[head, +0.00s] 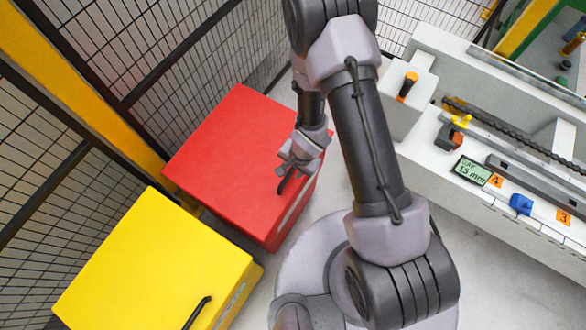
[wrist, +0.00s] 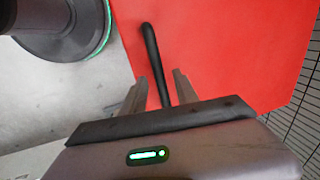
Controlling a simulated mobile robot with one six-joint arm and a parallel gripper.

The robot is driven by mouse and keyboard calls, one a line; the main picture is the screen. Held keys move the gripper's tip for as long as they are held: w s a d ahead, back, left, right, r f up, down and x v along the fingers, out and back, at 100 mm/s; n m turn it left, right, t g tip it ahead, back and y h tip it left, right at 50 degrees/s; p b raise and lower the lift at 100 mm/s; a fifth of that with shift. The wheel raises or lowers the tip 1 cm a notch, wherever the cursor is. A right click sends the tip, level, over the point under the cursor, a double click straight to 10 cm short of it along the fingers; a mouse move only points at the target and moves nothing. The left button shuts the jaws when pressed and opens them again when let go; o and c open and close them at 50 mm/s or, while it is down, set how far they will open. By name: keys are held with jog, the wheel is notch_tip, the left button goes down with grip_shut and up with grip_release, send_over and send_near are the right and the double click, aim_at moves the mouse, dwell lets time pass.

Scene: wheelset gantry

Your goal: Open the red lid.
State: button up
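The red box has a flat red lid (head: 235,145) that lies shut on top. A black bar handle (head: 282,186) sits near the lid's right edge. My gripper (head: 288,168) is at this handle, above the lid's right side. In the wrist view the handle (wrist: 151,50) runs between the two fingers of my gripper (wrist: 159,78), with a gap showing on both sides. The fingers are apart and not closed on it. The red lid (wrist: 225,45) fills the right half of that view. Part of the handle is hidden behind my gripper in the head view.
A yellow box (head: 155,265) with its own black handle (head: 197,312) stands at the lower left. Black mesh fencing (head: 215,45) and a yellow post (head: 75,90) stand behind the boxes. A white bench (head: 500,215) with a gap display and small tools is at the right.

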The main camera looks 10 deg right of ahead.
grip_shut()
dwell(1.4)
